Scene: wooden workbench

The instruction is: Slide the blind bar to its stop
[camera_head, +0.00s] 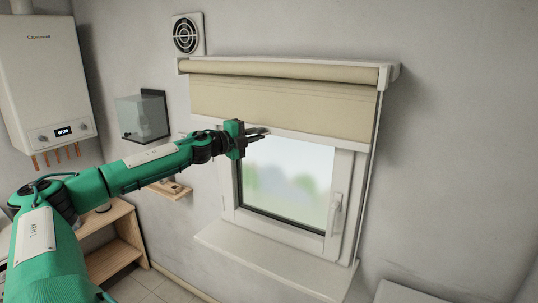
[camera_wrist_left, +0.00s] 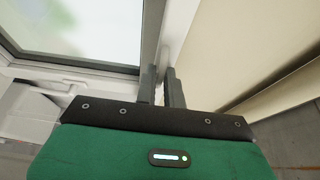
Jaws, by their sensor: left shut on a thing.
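The beige roller blind (camera_head: 290,102) hangs partway down over the window, and its cloth also shows in the wrist view (camera_wrist_left: 240,45). The pale blind bar (camera_head: 315,139) runs along its lower edge, across the upper part of the window. My left gripper (camera_head: 262,131) reaches in from the left and is shut on the bar, left of its middle. In the wrist view the two dark fingers (camera_wrist_left: 161,75) stand on either side of the pale bar (camera_wrist_left: 174,38). The fingers cover part of the bar. My right gripper is not in view.
The window (camera_head: 287,178) has a white frame and a handle (camera_head: 334,213) at its right. A sill (camera_head: 270,262) juts out below. A glass-fronted box (camera_head: 143,117) and a small shelf (camera_head: 170,189) are on the wall near my arm. A boiler (camera_head: 43,80) hangs at far left.

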